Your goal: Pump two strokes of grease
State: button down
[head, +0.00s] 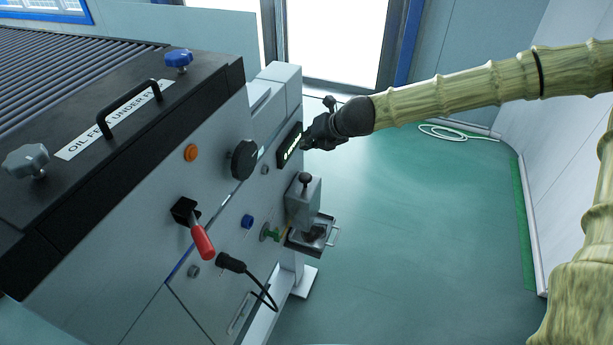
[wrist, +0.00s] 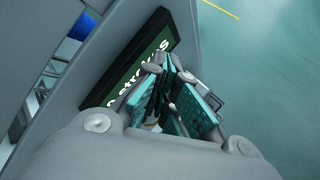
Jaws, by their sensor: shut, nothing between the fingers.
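The grease pump is probably the small grey box (head: 303,200) with a black ball knob (head: 304,179) on the panel's right part; the knob stands up on top. A dark display (head: 289,146) with pale lettering is above it on the panel. In the wrist view the display (wrist: 140,62) shows the word "strokes"; the character before it is partly hidden. My gripper (head: 306,145) is shut and empty, just right of the display and above the black ball knob, apart from the knob. Its fingers also show in the wrist view (wrist: 171,68), overlapping the display's edge; I cannot tell whether they touch it.
The panel carries a red-handled lever (head: 202,240), a black round knob (head: 244,160), an orange button (head: 191,153), a blue knob (head: 247,221) and a black plug with cable (head: 232,262). A tray with a wire handle (head: 318,238) sits below the grey box. Green floor to the right is open.

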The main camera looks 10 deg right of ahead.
jog(key=shift+f, duration=0.1)
jog(key=b, duration=0.5)
send_over(308, 174)
notch_tip(308, 174, down, 7)
jog(key=shift+s, duration=0.1)
jog(key=shift+f+b, duration=0.8)
jog(key=shift+f, duration=0.05)
jog(key=shift+f, duration=0.15)
dwell(0.6)
jog(key=shift+f+b, duration=0.25)
jog(key=shift+b, duration=0.2)
jog(key=shift+f+b, duration=1.2)
jog(key=shift+f, duration=0.05)
dwell(1.6)
jog(key=shift+r, duration=0.1)
dwell(0.3)
jog(key=shift+r+p, duration=1.15)
jog(key=shift+r, duration=0.45)
jog(key=shift+r, duration=0.1)
